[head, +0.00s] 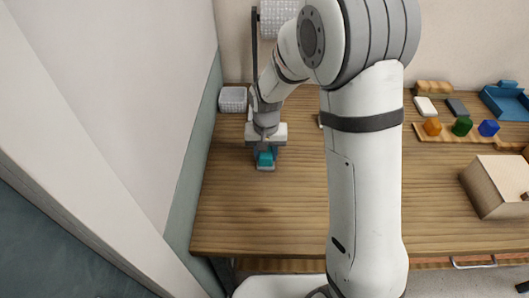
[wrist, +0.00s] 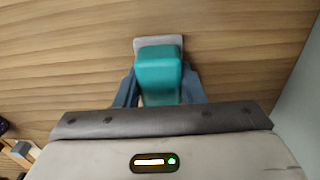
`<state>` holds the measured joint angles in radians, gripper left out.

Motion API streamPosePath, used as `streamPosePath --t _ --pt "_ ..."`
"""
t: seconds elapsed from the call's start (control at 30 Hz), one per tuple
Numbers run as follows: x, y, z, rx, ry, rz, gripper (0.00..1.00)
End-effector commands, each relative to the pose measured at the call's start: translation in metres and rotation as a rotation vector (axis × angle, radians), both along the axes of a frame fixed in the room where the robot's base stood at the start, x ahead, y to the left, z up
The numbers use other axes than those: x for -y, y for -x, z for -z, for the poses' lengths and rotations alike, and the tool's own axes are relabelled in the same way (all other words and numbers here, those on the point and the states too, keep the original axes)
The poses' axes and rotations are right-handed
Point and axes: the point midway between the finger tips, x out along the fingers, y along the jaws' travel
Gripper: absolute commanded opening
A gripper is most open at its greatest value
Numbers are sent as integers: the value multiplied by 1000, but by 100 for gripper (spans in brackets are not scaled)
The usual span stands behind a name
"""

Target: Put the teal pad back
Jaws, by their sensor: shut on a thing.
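The teal pad (head: 265,159) is held in my gripper (head: 265,163) over the left part of the wooden table. In the wrist view, the teal pad (wrist: 159,72) sits between the two blue-grey fingers of my gripper (wrist: 160,88), which is shut on it. A light grey flat piece (wrist: 158,42) shows just past the pad's far end in the wrist view. I cannot tell whether it is joined to the pad or lies on the table.
A wall runs along the left edge. At the right are a wooden board with coloured blocks (head: 461,126), a blue tray (head: 508,102) and a wooden box (head: 497,187). The table's (head: 255,215) front left is clear.

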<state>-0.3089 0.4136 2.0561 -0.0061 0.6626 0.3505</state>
Motion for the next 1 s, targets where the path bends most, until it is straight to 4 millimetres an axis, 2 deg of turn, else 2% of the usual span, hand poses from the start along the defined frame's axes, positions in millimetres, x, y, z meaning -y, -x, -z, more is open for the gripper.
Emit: streamPosePath --t 0.33,0.37,0.63,0.87,1.0 --pt "0 0 5 2 -1 -1 18" --pt "-1 0 5 2 -1 -1 37" --pt "-1 0 4 2 0 -1 58" --pt "-1 0 3 1 0 -2 58" --pt "-1 -1 -7 3 -1 -2 58"
